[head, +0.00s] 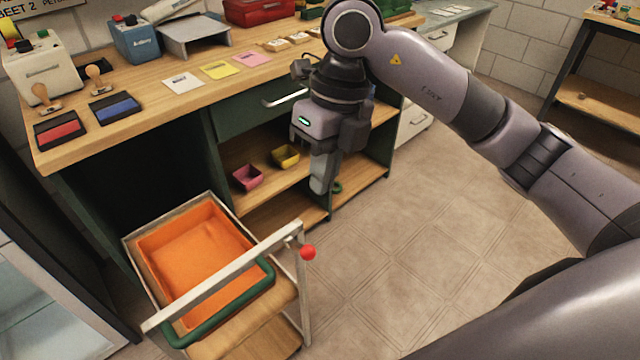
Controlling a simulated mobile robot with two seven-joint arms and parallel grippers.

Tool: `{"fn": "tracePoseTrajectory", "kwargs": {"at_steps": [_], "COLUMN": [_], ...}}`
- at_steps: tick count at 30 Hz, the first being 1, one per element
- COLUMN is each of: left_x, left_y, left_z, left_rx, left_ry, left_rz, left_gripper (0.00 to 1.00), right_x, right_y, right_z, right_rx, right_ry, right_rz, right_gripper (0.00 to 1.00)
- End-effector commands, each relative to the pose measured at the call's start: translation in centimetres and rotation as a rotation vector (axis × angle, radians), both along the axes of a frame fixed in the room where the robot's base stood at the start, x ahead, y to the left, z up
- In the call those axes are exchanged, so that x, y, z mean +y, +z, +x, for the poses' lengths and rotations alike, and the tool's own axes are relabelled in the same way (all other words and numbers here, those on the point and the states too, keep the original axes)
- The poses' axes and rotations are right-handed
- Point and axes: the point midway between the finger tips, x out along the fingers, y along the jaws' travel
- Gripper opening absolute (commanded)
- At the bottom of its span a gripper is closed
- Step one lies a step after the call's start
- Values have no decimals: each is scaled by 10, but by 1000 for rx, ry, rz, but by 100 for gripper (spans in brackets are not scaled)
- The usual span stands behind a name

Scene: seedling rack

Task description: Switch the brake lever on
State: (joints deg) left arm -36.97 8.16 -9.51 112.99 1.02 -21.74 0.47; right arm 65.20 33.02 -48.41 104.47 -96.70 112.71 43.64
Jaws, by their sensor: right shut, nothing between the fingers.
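A small cart (291,318) stands at the lower left with a pale push bar and a wooden deck. A brake lever with a red ball knob (308,252) sits by the upright post at the right end of the bar. Whether the lever is on or off I cannot tell. My right gripper (319,188) points down, shut and empty, above and slightly right of the red knob in the picture and apart from it. My left gripper is not in view.
An orange bin (196,250) lies in the cart, near a green rim (222,322). The wooden workbench (200,105) stands behind, with a pink pot (247,178) and a yellow pot (286,157) on its shelf. The tiled floor (420,240) to the right is clear.

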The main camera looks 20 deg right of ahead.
Motion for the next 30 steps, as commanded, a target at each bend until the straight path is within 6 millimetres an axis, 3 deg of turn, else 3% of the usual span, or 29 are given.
{"fn": "tracePoseTrajectory", "kwargs": {"at_steps": [9, 15, 21, 30], "left_x": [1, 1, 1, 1], "left_y": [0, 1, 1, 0], "left_z": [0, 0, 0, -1], "left_rx": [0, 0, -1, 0], "left_ry": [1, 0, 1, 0], "left_rz": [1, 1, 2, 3], "left_gripper": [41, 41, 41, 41], "right_x": [13, 19, 22, 22], "right_y": [-69, -100, -115, -117], "right_z": [-5, -7, -7, -7], "right_rx": [5, 3, 0, 0], "right_ry": [2, 2, 2, 2], "right_rz": [0, 1, 1, 0], "right_gripper": [0, 0, 0, 0]}}
